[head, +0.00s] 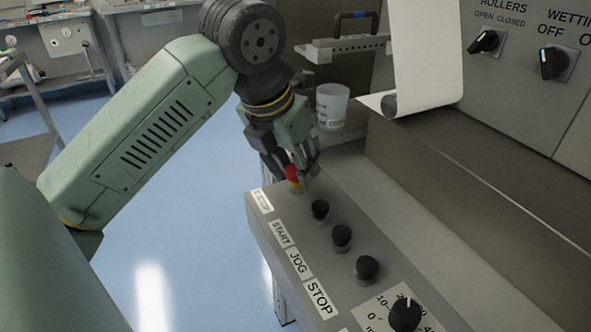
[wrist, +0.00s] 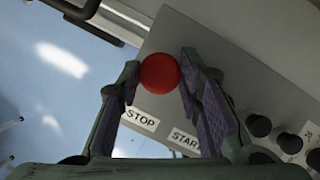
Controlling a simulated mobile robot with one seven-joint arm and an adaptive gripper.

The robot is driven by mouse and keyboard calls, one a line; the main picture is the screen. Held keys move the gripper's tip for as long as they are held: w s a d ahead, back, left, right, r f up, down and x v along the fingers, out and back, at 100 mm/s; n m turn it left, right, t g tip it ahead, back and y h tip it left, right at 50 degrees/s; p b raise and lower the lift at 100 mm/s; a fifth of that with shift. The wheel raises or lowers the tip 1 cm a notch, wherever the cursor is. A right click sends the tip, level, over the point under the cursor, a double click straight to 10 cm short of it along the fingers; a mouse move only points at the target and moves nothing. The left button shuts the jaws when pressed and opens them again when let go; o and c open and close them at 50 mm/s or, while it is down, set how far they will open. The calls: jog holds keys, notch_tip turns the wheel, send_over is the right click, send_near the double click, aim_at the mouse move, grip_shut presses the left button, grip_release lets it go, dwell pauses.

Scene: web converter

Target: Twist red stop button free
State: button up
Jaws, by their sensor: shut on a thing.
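The red stop button (head: 292,172) sits at the far end of the grey control panel (head: 272,209), on a yellow base. In the wrist view the round red button (wrist: 159,73) lies between the two fingertips. My gripper (head: 305,172) reaches down over the button from above, and its fingers hide part of it in the head view. In the wrist view my gripper (wrist: 160,72) has one finger on each side of the red head, shut on it.
Several black knobs, one of them a black knob (head: 341,237), stand along the panel near the START, JOG and STOP labels. A scaled dial (head: 405,314) is nearest. A white cup (head: 332,106) stands behind my gripper. A white sheet (head: 428,55) hangs at the back right. Blue floor lies left.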

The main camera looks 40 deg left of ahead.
jog(key=shift+m+h+b, duration=0.5)
jog(key=shift+m+h, duration=0.2)
jog(key=shift+m, duration=1.2)
jog(key=o, duration=1.1)
jog(key=shift+o, duration=0.2)
jog(key=shift+a, duration=0.1)
jog(key=v, duration=1.2)
jog(key=shift+w, duration=0.15)
